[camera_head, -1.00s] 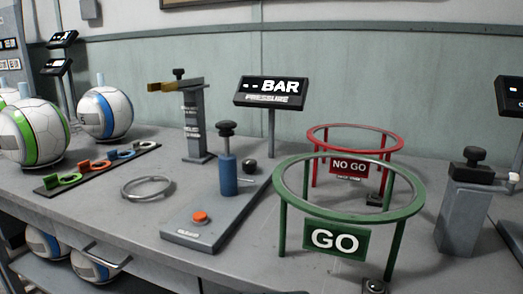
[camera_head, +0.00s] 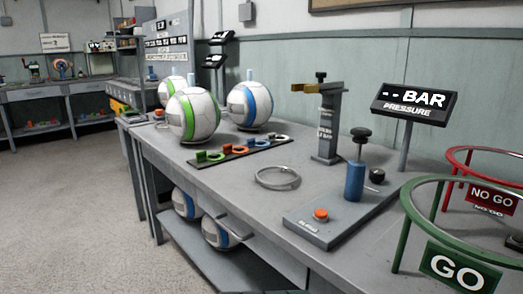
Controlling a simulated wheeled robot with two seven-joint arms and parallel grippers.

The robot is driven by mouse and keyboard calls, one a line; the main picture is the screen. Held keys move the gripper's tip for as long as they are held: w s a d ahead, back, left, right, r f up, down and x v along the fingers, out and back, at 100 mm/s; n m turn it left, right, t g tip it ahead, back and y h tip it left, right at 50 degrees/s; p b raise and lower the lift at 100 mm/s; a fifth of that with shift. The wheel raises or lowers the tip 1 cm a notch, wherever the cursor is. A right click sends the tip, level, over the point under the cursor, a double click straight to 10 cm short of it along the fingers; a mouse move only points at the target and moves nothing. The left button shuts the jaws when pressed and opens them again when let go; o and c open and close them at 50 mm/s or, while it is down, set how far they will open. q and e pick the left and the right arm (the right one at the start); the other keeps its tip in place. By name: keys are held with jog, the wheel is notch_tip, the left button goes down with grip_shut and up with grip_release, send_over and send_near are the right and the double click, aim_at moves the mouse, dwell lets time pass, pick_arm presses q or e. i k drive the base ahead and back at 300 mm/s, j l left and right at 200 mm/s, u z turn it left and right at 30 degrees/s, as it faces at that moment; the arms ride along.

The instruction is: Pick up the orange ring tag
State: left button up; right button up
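The orange ring tag (camera_head: 236,150) sits on a dark strip (camera_head: 226,158) on the grey workbench. It is in a row of ring tags, between the green tag (camera_head: 211,157) on its left and the blue tag (camera_head: 257,142) on its right. A grey-white tag (camera_head: 279,137) is at the far right end of the strip. Neither of my grippers shows in the head view.
Balls with green (camera_head: 194,115) and blue (camera_head: 250,106) bands stand behind the strip. A metal ring (camera_head: 278,178) lies in front of it. The pump base (camera_head: 322,232), pressure display (camera_head: 415,103) and green GO ring stand (camera_head: 458,266) are to the right. Open floor (camera_head: 75,200) lies left.

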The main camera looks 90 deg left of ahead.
aim_at(228, 149)
jog(key=u, duration=0.45)
jog(key=l+u, duration=0.1)
jog(key=u, duration=0.4)
jog(key=l+u, duration=0.1)
jog(key=u, duration=0.85)
jog(key=l+u, duration=0.15)
jog(key=u, duration=0.3)
jog(key=i+u, duration=0.2)
jog(key=u, duration=0.65)
